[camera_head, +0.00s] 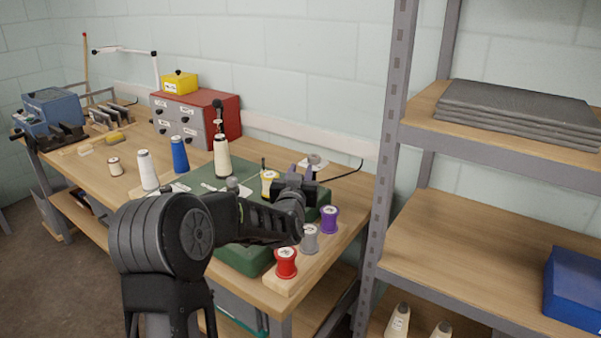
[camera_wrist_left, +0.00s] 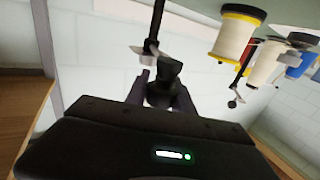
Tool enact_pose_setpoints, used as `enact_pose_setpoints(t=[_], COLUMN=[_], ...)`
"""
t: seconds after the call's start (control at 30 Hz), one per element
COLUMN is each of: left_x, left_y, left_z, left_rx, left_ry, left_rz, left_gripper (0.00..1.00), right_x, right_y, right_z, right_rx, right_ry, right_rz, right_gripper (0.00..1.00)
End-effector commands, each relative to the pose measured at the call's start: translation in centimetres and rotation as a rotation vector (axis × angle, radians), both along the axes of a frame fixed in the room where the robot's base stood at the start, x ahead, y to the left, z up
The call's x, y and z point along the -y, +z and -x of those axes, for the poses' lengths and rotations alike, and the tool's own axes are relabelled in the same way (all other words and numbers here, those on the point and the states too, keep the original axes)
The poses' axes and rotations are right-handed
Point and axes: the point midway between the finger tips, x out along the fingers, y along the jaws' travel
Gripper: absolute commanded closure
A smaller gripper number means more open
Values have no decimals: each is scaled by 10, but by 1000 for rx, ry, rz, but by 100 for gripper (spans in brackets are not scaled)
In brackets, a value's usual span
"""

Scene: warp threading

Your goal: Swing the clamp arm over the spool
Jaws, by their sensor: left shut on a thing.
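The yellow-ended spool with cream thread (camera_head: 268,184) stands on the green board (camera_head: 244,258), just left of my left gripper (camera_head: 303,172). In the left wrist view the spool (camera_wrist_left: 236,36) is at the upper right, apart from my fingers. My left gripper (camera_wrist_left: 161,92) is shut on a black knob (camera_wrist_left: 163,84), which looks like part of the clamp arm. A thin black rod (camera_wrist_left: 157,18) with a small silver plate (camera_wrist_left: 151,50) shows beside the knob. My arm hides much of the board in the head view. My right gripper is in neither view.
Red (camera_head: 287,263), grey (camera_head: 309,240) and purple (camera_head: 329,219) spools stand on a wooden strip at the bench's right edge. White (camera_head: 148,170), blue (camera_head: 180,155) and cream (camera_head: 222,158) cones stand to the left. A metal shelf (camera_head: 388,130) rises close on the right.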

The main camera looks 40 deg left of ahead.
Motion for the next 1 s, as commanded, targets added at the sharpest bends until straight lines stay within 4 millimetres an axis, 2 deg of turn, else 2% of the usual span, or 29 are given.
enact_pose_setpoints(t=[0.1, 1.0], left_x=[0, 0], left_y=[0, 0], left_z=[0, 0], left_rx=[0, 0], left_ry=[0, 0], left_rz=[0, 0], left_gripper=[100, 100], right_x=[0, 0], right_y=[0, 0], right_z=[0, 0], right_rx=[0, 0], right_ry=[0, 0], right_rz=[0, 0], right_gripper=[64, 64])
